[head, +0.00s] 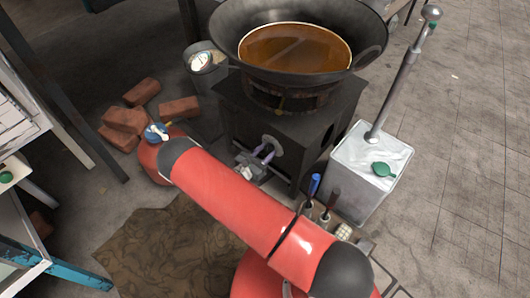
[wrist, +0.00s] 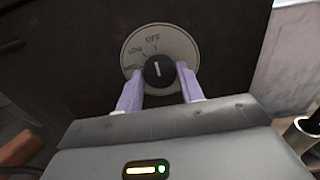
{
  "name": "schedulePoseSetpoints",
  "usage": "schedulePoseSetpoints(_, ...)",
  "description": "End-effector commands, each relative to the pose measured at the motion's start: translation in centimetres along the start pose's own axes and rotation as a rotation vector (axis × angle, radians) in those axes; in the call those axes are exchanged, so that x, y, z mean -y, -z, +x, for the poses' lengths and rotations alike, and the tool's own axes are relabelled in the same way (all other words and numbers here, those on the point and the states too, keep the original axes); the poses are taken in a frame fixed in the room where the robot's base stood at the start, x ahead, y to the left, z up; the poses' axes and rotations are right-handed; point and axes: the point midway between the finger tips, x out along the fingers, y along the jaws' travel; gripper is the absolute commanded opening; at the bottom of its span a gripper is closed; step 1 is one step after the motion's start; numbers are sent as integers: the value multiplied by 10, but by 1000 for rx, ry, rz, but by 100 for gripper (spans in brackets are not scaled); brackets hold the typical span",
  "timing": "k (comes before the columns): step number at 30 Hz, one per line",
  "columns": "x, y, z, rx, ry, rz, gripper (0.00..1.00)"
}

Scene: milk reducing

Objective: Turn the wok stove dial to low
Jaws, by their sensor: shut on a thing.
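The wok stove (head: 290,125) is a dark box, with a large wok (head: 345,60) of brown liquid on top. Its dial shows in the wrist view as a black knob (wrist: 158,71) with a white line, on a round pale plate (wrist: 178,38). OFF is marked at the top and other labels at the left; LOW seems to be the upper left one. The white line points nearly straight up, close to OFF. My gripper (wrist: 161,84) has its purple fingers on both sides of the knob, shut on it. In the head view my gripper (head: 262,154) is at the stove front.
A white container (head: 365,170) with a long metal handle stands right of the stove. Bricks (head: 125,120) lie at the left, near a metal bucket (head: 205,65). A blue-handled tool (head: 313,186) stands near my arm. A brown mat (head: 165,250) covers the floor in front.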

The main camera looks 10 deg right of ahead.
Motion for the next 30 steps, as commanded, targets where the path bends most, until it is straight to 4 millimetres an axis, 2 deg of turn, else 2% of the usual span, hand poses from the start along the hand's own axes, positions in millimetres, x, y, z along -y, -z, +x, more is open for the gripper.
schedulePoseSetpoints(8, 0, 1, 0, 2, -1, -108, 15)
schedulePoseSetpoints(21, 0, 0, 0, 2, -1, -449, 15)
schedulePoseSetpoints(30, 0, 0, 0, 1, 0, -621, 15)
